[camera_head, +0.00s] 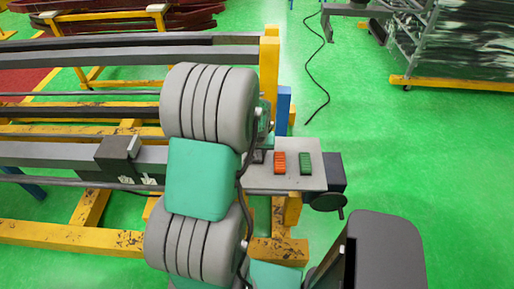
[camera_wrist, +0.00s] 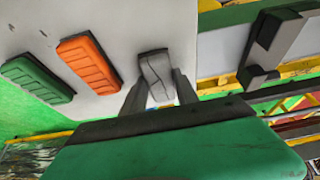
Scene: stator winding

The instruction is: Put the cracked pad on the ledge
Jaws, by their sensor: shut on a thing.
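The cracked pad (camera_wrist: 155,67) is a small grey block with a dark crack line along its top, in the upper middle of the wrist view. My gripper (camera_wrist: 160,80) is shut on it, with one dark finger on each side. The pad is at the pale plate (camera_wrist: 110,20); I cannot tell whether it touches the plate or is just above it. In the head view my arm hides most of the gripper and pad. I cannot tell for sure which surface is the ledge.
An orange pad (camera_head: 280,163) and a green pad (camera_head: 305,163) lie on the plate beside the gripper. A dark notched block (camera_wrist: 272,45) is at the right in the wrist view. Yellow frames with long grey beams (camera_head: 60,154) fill the left.

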